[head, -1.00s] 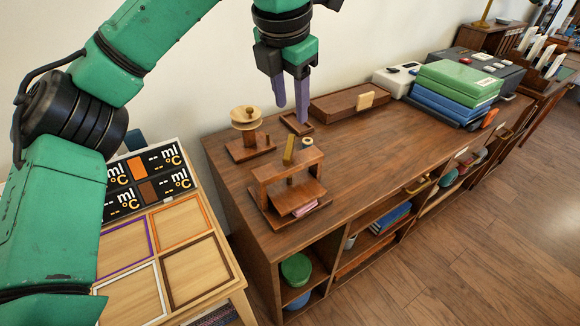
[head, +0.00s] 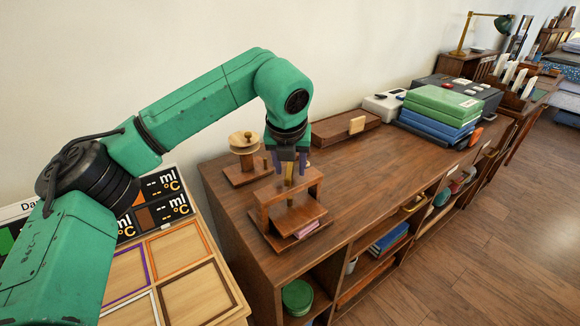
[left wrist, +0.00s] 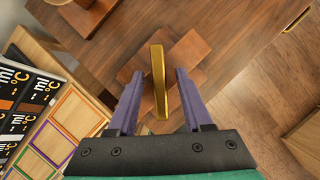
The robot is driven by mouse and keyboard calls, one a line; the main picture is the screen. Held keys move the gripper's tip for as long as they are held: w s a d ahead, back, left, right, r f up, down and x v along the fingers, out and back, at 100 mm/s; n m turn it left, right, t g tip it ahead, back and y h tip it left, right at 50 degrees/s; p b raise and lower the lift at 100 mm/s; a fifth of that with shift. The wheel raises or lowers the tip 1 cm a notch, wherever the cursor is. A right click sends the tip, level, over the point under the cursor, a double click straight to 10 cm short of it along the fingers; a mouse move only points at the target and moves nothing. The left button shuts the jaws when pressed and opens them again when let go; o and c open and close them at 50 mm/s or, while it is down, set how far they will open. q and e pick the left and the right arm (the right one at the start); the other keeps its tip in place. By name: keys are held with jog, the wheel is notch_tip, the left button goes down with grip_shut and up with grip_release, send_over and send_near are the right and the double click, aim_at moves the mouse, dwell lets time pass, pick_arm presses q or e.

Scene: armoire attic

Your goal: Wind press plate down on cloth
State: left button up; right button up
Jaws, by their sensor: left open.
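The wooden press (head: 262,213) stands on the cabinet top, with an upright frame over a plate (head: 291,218). A pink folded cloth (head: 306,229) shows at the plate's front edge; most of it is hidden. A brass handle (head: 288,173) stands above the frame's crossbar. In the left wrist view the handle (left wrist: 158,82) runs lengthwise between the fingers. My left gripper (head: 288,165) points down over the press, open. In the left wrist view its purple fingers (left wrist: 158,98) lie on both sides of the handle, with gaps. My right gripper is not in view.
A wooden spool stand (head: 244,160) is just left of the press. A long wooden box (head: 345,130) and stacked green and blue boxes (head: 440,110) stand further right. A table with coloured frames (head: 190,275) is at left. The middle cabinet top (head: 375,160) is clear.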

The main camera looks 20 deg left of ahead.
pick_arm(q)
jog(key=shift+f, duration=0.15)
grip_shut()
jog(key=shift+m, duration=0.4)
